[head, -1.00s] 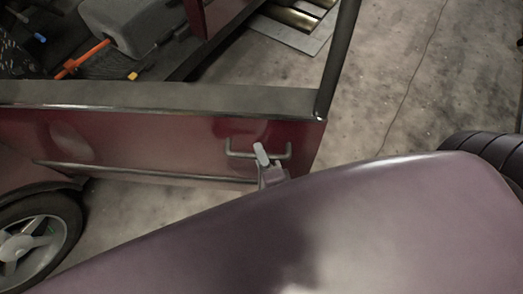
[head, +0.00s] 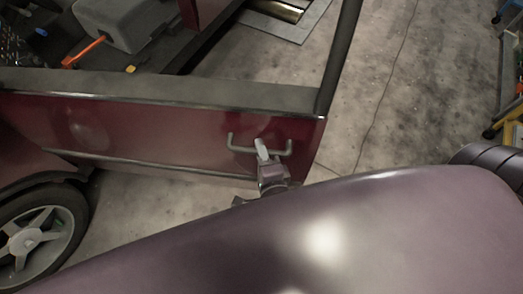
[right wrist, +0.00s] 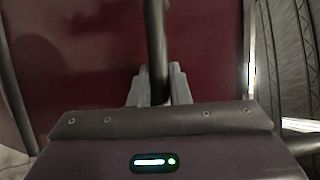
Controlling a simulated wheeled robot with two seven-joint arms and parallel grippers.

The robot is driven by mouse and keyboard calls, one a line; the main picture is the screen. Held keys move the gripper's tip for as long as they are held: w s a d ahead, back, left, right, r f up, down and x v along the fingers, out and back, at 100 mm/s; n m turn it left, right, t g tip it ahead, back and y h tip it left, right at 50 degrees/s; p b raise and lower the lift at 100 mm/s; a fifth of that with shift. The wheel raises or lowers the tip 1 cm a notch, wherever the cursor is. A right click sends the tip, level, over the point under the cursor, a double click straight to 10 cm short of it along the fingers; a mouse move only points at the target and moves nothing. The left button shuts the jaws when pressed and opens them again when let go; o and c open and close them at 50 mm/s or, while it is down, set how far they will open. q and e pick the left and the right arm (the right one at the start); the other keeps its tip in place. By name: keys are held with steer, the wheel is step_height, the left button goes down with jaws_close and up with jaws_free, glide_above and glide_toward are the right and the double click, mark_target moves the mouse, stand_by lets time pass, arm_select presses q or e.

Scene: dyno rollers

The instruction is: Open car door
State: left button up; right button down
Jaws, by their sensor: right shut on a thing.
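The dark red car door (head: 150,135) stands swung out from the car, with floor showing past its free edge. A metal bar handle (head: 240,149) sticks out from its outer face near that edge. My right gripper (head: 262,150) is at the middle of the handle, shut on it. In the right wrist view the handle (right wrist: 156,45) runs upright between the fingers of my right gripper (right wrist: 154,85), with the red door (right wrist: 75,60) behind. My left gripper is not in view.
The car's front wheel (head: 38,235) is at the lower left. Concrete floor (head: 420,110) is clear to the right of the door. Yellow equipment (head: 508,120) stands at the far right edge.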

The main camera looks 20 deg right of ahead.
steer(key=c, duration=1.4)
jaws_free()
steer(key=shift+w, duration=0.15)
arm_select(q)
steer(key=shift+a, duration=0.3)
arm_select(e)
steer(key=shift+o, duration=0.2)
